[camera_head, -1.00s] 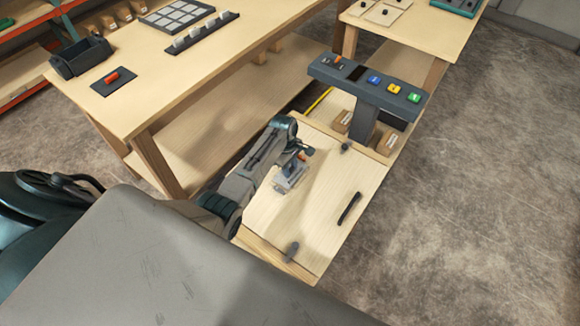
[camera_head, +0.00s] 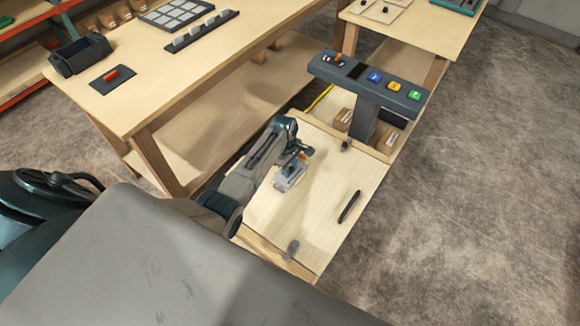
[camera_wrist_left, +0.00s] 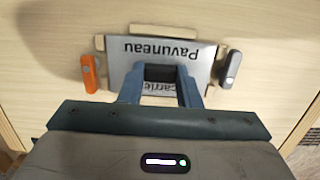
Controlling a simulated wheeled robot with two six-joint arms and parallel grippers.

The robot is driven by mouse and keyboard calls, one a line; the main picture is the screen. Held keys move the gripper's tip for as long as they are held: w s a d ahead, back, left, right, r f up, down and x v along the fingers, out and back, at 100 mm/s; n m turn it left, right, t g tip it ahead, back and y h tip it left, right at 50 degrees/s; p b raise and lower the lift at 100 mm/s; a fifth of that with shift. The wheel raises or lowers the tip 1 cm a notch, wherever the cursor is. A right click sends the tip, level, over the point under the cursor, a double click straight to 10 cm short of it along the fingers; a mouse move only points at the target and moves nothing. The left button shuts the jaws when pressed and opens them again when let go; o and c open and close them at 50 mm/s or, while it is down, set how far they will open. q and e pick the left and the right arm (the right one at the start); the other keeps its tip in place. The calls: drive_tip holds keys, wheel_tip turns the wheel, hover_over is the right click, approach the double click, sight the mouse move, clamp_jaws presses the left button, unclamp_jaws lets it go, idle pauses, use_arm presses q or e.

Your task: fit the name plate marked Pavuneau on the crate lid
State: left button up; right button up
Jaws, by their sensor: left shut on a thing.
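The name plate (camera_wrist_left: 165,58) is silver with the black word Pavuneau, upside down in the left wrist view. More lettering lower on it is partly hidden by my fingers. My left gripper (camera_wrist_left: 160,72) is shut on the plate. The plate lies over the pale wooden crate lid (camera_wrist_left: 55,30); whether it touches the lid I cannot tell. An orange clip (camera_wrist_left: 90,73) is left of the plate and a grey clip (camera_wrist_left: 231,68) is right of it. In the head view, the left gripper (camera_head: 292,172) is over the lid (camera_head: 318,205). My right gripper is not in view.
A black handle (camera_head: 349,206) and grey latches (camera_head: 346,146) (camera_head: 292,248) are on the lid. A grey console (camera_head: 368,78) with coloured buttons stands behind it. A workbench (camera_head: 200,65) with a bin (camera_head: 80,57) is at the left. Bare floor is at the right.

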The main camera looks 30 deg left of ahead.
use_arm(q)
drive_tip(key=o, duration=1.1)
drive_tip(key=shift+r, duration=0.15)
drive_tip(key=r, duration=0.3)
drive_tip(key=a+r+b, duration=0.1)
drive_tip(key=r, duration=0.6)
drive_tip(key=shift+w+a+r, duration=0.1)
drive_tip(key=shift+a+r, duration=0.05)
drive_tip(key=shift+r, duration=0.1)
